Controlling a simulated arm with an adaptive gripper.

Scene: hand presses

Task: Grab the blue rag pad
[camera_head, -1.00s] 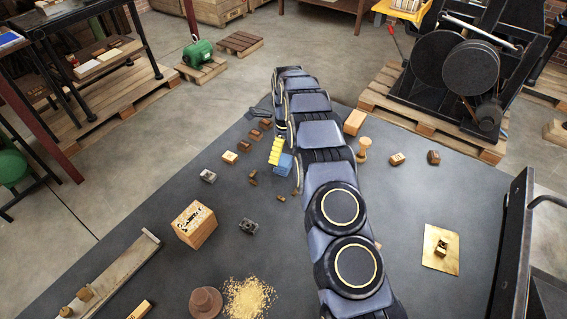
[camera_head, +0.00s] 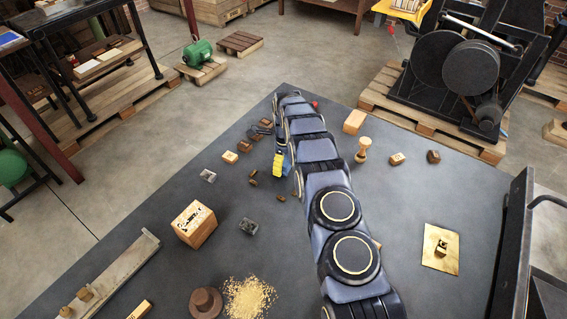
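A small blue piece (camera_head: 287,165), which looks like the blue rag pad, shows at the left edge of my arm in the middle of the table. Most of it is hidden by the arm. A yellow ribbed block (camera_head: 278,164) stands right against its left side; I cannot tell whether they touch. My arm reaches from the bottom right to the far end of the table. My gripper is at its far end, largely hidden behind the links, so I cannot tell its opening or whether it touches the pad.
Small brown blocks (camera_head: 253,178) lie left of the arm. A wooden box (camera_head: 195,224), a brown round knob (camera_head: 206,302) and a yellow grain pile (camera_head: 249,298) are nearer.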

